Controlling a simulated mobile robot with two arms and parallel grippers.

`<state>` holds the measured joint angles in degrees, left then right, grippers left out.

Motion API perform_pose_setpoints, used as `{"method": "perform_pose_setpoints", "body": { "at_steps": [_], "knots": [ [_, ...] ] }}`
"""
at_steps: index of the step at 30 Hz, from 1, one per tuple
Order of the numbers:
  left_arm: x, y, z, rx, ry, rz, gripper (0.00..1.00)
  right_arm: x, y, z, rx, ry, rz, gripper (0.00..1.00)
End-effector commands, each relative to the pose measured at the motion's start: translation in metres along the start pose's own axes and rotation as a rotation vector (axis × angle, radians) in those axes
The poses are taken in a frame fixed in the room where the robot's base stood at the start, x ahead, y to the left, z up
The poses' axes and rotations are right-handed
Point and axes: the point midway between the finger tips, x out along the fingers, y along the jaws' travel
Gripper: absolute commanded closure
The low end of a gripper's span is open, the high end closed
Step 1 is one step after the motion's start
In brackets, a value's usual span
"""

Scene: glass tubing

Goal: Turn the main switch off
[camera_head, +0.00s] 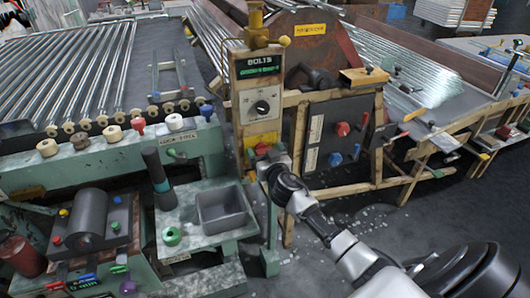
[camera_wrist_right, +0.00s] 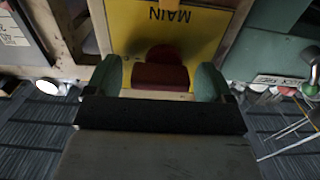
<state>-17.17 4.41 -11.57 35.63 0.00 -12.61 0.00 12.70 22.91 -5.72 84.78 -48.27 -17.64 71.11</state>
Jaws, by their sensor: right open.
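The main switch is a red knob (camera_wrist_right: 160,70) on a yellow plate (camera_wrist_right: 207,25) lettered MAIN, upside down in the right wrist view. In the head view the red knob (camera_head: 262,148) sits low on the narrow upright panel, below a dial. My right gripper (camera_head: 265,155) is at the knob; in the wrist view its two green fingertips (camera_wrist_right: 158,77) stand apart, one on each side of the knob. Gaps show between the fingers and the knob, so it is not gripped.
A black panel (camera_head: 325,145) with red and blue knobs stands just right of the switch column. A grey tray (camera_head: 222,208) is on the green bench to the left. Racks of glass tubes (camera_head: 75,75) lie behind.

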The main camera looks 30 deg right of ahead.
Motion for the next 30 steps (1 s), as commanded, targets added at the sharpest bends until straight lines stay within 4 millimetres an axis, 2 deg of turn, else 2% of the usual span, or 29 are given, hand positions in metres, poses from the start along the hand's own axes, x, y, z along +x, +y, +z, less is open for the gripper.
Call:
{"method": "perform_pose_setpoints", "body": {
  "at_steps": [4, 12, 14, 23, 30],
  "knots": [
    [0.0000, -0.0004, 0.0000, 0.000, 0.000, -0.001, 0.57, -0.0003, 0.0000, 0.0001, 0.000, 0.000, 0.000, 0.19],
    [0.0000, -0.0019, 0.0005, -0.001, -0.001, -0.003, 0.57, -0.0005, -0.0001, 0.0002, 0.000, -0.001, 0.000, 0.60],
    [0.0000, -0.0024, 0.0007, -0.001, -0.001, -0.003, 0.57, -0.0005, -0.0001, 0.0003, 0.000, -0.001, 0.000, 0.66],
    [0.0003, -0.0033, 0.0013, -0.001, -0.002, -0.004, 0.57, -0.0007, -0.0004, 0.0004, -0.041, -0.001, 0.000, 0.66],
    [0.0009, -0.0034, 0.0016, -0.002, -0.003, -0.004, 0.57, -0.0008, -0.0011, 0.0003, -0.184, 0.000, 0.000, 0.66]
  ]
}}
